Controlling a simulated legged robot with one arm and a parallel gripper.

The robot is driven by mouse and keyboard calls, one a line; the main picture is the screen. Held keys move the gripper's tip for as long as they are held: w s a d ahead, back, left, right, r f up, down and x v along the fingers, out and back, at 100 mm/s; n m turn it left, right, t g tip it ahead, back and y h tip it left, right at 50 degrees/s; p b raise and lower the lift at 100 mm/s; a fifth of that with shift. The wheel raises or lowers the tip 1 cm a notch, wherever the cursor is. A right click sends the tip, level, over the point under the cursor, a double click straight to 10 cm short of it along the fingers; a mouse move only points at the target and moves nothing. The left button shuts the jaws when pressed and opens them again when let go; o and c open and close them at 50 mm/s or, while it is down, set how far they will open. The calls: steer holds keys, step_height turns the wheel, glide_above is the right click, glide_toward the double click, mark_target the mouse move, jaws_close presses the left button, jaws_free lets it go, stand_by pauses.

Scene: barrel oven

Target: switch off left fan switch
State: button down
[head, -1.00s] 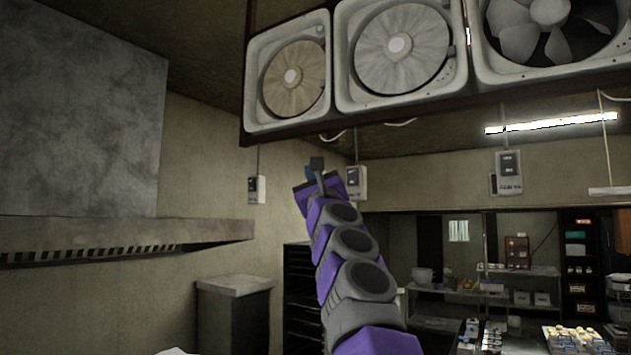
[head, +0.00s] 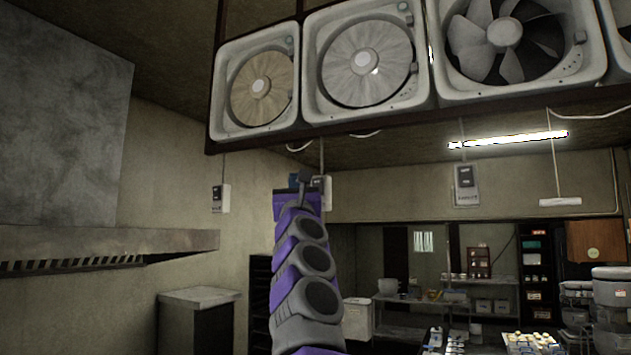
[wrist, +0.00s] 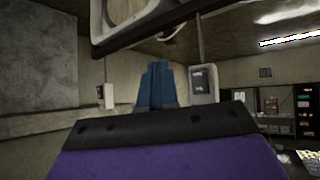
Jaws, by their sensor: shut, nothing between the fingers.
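The left fan switch is a small pale box with a dark upper part (head: 220,198), hanging on a cord against the left wall. It also shows left of my fingers in the wrist view (wrist: 106,96). A second such box, the middle switch (head: 321,190), is partly hidden behind my gripper in the head view. In the wrist view it stands just right of my fingers (wrist: 203,86). My gripper (head: 303,178) is raised and its blue fingers (wrist: 158,84) are shut and empty. It appears between the two boxes, nearer the middle one in the picture. Contact cannot be told.
A row of box fans (head: 365,62) hangs overhead in a dark frame. A third switch box (head: 466,186) hangs farther right. A metal hood (head: 90,245) juts from the left wall, with a cabinet (head: 198,297) below. Shelves stand at the back right.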

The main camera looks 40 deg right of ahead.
mark_target(313, 183)
steer(key=shift+w+d+r+p, duration=0.15)
steer(key=shift+w+d+p, duration=0.35)
steer(key=shift+d+p, duration=0.7)
steer(key=shift+w+d+r+p, duration=0.2)
steer(key=shift+w+d+p, duration=0.3)
steer(key=shift+d+p, duration=0.7)
steer(key=shift+w+d+r+p, duration=0.15)
steer(key=shift+w+d+p, duration=0.35)
steer(key=shift+d+p, duration=0.7)
steer(key=shift+d, duration=0.2)
steer(key=shift+d+r, duration=0.2)
steer(key=shift+w+d+p, duration=0.2)
steer(key=shift+d+p, duration=0.2)
steer(key=shift+p, duration=0.2)
steer(key=shift+s+a+f+b, duration=0.2)
steer(key=shift+s+a+b, duration=0.05)
steer(key=shift+a+b, duration=0.35)
steer(key=shift+s+a+r, duration=0.1)
steer(key=shift+s+a, duration=0.05)
steer(key=shift+a+b, duration=0.1)
steer(key=shift+b, duration=0.25)
